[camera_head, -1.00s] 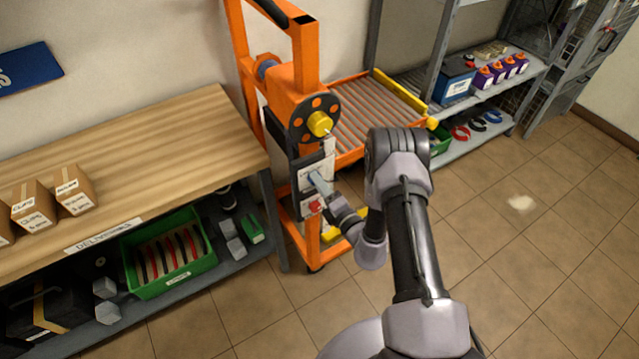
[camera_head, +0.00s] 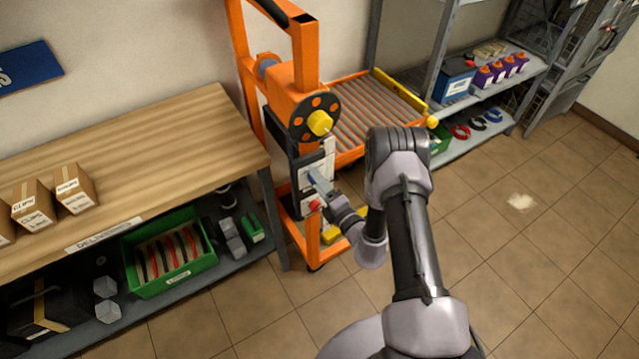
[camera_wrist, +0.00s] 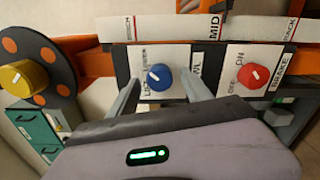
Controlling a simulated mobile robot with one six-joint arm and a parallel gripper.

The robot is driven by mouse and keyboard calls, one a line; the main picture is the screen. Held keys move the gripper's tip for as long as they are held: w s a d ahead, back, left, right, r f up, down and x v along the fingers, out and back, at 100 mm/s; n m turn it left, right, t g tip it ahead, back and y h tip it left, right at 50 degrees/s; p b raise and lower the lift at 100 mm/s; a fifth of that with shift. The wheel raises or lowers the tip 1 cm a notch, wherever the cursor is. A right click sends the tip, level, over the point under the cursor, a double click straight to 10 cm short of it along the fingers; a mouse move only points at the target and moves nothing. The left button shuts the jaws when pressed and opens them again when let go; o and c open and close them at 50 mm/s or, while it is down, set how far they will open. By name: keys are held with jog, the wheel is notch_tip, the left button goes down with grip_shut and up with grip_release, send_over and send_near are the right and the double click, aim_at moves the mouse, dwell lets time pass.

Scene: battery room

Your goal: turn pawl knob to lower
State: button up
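The blue pawl knob (camera_wrist: 160,77) is on the front panel in the wrist view, with LIFT and LOWER lettering on the white label at its left. Its white mark points up and left in that view, towards the lettering; the exact setting is hard to read. My gripper (camera_wrist: 161,87) is open, with one finger on each side of the blue knob; I cannot tell whether they touch it. In the head view my gripper (camera_head: 319,185) is at the orange lift's panel (camera_head: 306,173) and hides the blue knob.
The red brake knob (camera_wrist: 253,76) is just right of my right finger and also shows in the head view (camera_head: 314,204). The yellow hub (camera_head: 320,123) of the black wheel is above the panel.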

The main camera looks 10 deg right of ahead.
jog(key=p+v, duration=0.3)
jog(key=v, duration=1.4)
jog(key=shift+s, duration=0.2)
jog(key=shift+r, duration=0.15)
